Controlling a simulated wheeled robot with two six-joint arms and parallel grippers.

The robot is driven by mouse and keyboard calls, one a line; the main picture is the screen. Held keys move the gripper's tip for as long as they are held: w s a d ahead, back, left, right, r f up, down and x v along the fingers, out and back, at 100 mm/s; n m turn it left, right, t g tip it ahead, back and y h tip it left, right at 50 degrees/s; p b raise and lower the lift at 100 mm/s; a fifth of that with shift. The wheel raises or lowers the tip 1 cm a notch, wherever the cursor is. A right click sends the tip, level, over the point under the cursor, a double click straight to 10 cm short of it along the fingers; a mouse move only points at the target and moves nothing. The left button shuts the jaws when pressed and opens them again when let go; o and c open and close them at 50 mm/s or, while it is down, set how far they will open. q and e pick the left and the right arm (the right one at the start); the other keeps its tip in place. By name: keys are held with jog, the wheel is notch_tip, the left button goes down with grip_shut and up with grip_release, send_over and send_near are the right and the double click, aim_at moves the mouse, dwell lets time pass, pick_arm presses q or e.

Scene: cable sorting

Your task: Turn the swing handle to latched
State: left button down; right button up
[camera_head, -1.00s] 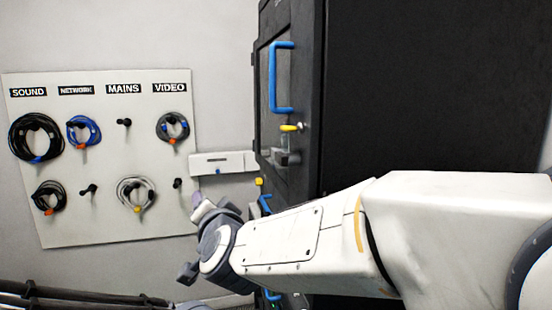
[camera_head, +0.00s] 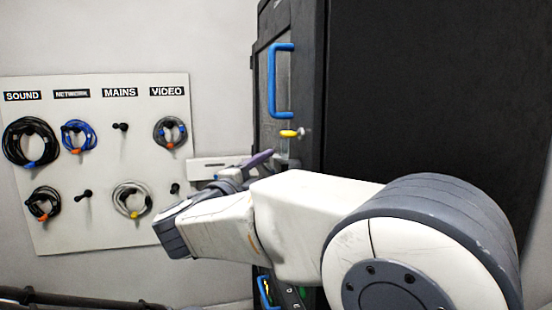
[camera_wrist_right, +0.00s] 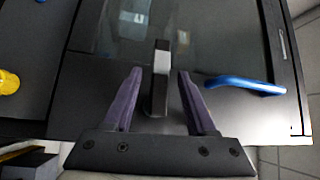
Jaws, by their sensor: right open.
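The swing handle (camera_wrist_right: 160,82) is a dark upright bar with a pale grey upper part on the black cabinet door. In the right wrist view it stands between the two purple fingers of my right gripper (camera_wrist_right: 159,74), with a visible gap on each side. The gripper is open. In the head view, one purple finger of my right gripper (camera_head: 261,158) shows beside the door edge, and the arm hides most of the area below. The handle is mostly hidden there. My left gripper is out of view.
The black cabinet (camera_head: 420,90) fills the right side. A blue pull handle (camera_head: 271,82) and a yellow knob (camera_head: 289,133) sit above my gripper. Another blue handle (camera_wrist_right: 245,84) lies right of it in the wrist view. A white cable board (camera_head: 100,170) stands left.

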aim_at(274, 165)
jog(key=shift+p+x, duration=0.35)
jog(key=shift+x, duration=1.7)
grip_shut()
